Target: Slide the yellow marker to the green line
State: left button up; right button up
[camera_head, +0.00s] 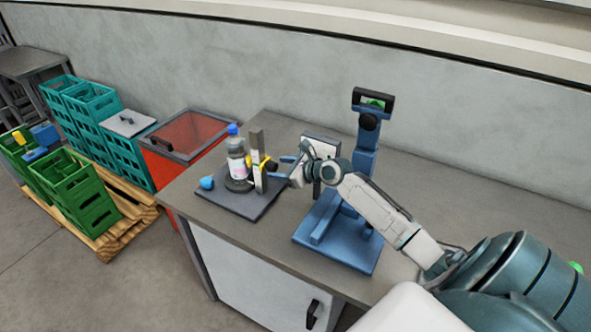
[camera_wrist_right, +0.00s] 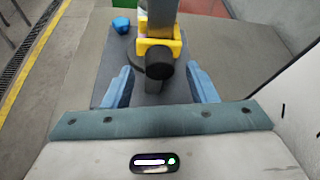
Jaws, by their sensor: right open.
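The yellow marker (camera_head: 263,162) is a yellow collar around an upright grey post (camera_head: 257,146) on a dark base plate (camera_head: 265,205). In the right wrist view the yellow marker (camera_wrist_right: 175,46) has a black round knob (camera_wrist_right: 160,63) facing me. My right gripper (camera_head: 281,168) is open beside the post, its blue fingers pointing at the marker. In the right wrist view the fingers (camera_wrist_right: 162,80) stand apart on either side of the knob's line, with gaps to it. I cannot make out a green line on the post. My left gripper is not in view.
A bottle with a blue cap (camera_head: 236,158) stands close left of the post. A blue piece (camera_head: 206,183) lies at the plate's left corner. A blue stand (camera_head: 365,150) rises right of my gripper. The table's (camera_head: 450,190) back right is clear.

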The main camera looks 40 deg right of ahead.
jog(key=v, duration=0.8)
jog(key=shift+s+r+b, duration=0.15)
jog(key=shift+s+b, duration=0.15)
jog(key=shift+s, duration=0.05)
